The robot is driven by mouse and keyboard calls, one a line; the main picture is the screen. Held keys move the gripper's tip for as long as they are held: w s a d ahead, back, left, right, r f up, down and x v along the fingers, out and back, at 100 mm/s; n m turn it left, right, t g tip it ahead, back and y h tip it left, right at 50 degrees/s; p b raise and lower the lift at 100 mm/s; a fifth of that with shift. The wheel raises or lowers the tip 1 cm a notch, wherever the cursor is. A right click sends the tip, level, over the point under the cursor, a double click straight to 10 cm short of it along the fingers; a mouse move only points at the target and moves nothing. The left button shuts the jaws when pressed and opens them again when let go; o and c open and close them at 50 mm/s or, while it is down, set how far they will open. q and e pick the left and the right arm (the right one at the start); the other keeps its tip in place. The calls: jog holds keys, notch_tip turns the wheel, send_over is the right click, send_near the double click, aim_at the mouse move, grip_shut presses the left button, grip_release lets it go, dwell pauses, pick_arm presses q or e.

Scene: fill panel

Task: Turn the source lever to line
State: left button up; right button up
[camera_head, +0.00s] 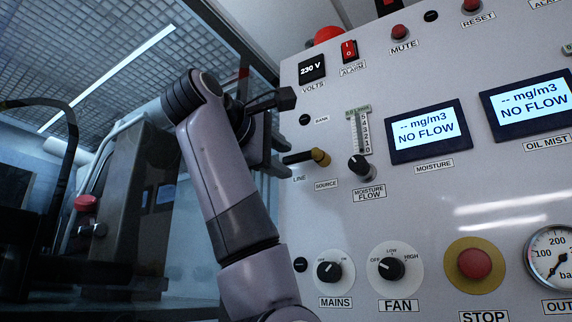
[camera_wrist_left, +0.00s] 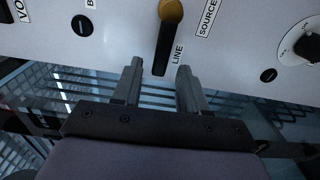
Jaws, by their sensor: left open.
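The source lever (camera_head: 320,157) has a brass-coloured hub and a black handle. The handle points left in the head view, by the LINE label (camera_head: 299,178) and away from the BANK label (camera_head: 322,119). In the left wrist view the lever handle (camera_wrist_left: 164,48) points down beside the word LINE. My left gripper (camera_head: 287,158) is at the panel's left edge, at the handle's free end. Its two fingers (camera_wrist_left: 160,67) are open, one on each side of the handle tip, with gaps visible. My right gripper is not in view.
The grey panel (camera_head: 420,205) carries the moisture flow knob (camera_head: 359,165) and flow tube (camera_head: 359,130) close right of the lever. The mains knob (camera_head: 329,270), fan knob (camera_head: 391,268) and red stop button (camera_head: 474,264) are lower. Left of the panel edge stands glazing.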

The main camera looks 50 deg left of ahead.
pick_arm(q)
jog(key=shift+b+v, duration=0.35)
jog(key=shift+v, duration=1.95)
